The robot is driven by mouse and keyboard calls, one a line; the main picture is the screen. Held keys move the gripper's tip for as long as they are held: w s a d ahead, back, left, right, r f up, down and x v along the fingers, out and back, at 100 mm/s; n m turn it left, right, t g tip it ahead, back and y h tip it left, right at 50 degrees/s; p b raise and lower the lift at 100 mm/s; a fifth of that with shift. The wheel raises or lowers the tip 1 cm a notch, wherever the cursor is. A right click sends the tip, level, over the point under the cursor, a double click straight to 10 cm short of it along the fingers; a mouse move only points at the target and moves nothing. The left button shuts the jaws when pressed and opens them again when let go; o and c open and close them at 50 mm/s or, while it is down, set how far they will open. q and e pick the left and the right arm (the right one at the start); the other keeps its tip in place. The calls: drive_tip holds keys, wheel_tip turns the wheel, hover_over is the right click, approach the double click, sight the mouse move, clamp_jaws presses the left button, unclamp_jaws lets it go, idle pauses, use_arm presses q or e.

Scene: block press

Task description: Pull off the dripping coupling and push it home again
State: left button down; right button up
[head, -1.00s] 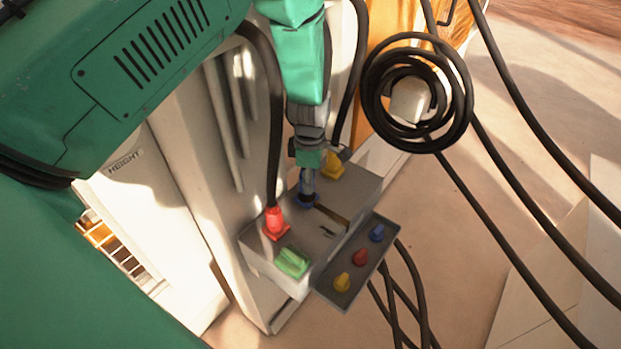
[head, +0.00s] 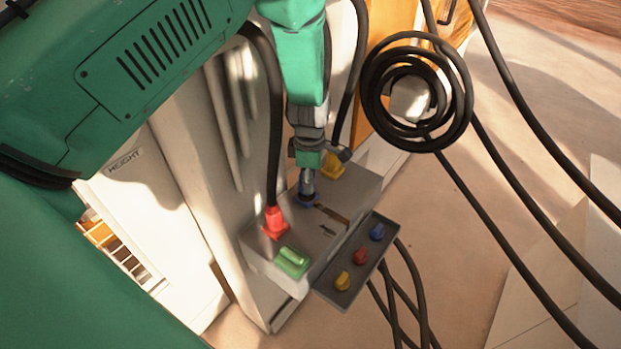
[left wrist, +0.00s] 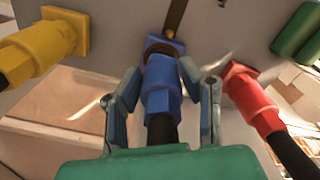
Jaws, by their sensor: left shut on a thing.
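My left gripper (head: 307,184) is shut on the blue coupling, with a finger on either side of it. The left wrist view shows the blue coupling (left wrist: 160,85) between the fingers (left wrist: 160,76), its black hose running back toward my palm. The coupling lines up with a blue square socket (left wrist: 175,43) on the box; a brownish ring shows between them. I cannot tell how far it is seated. A dark wet-looking streak (head: 331,215) runs from the socket across the box top, also visible in the left wrist view (left wrist: 175,16). My right gripper is not in view.
On the grey box (head: 350,190) stand a red coupling (head: 275,222), a yellow coupling (head: 333,165) and a green block-like fitting (head: 293,261). A tray (head: 328,285) with blue, red and yellow knobs juts from its side. A coiled black hose (head: 462,95) hangs at right.

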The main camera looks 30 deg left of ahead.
use_arm(q)
drive_tip(key=shift+f, duration=0.45)
drive_tip(key=c, duration=1)
unclamp_jaws()
drive_tip(key=shift+r, duration=0.45)
wheel_tip(320, 180, up, 11)
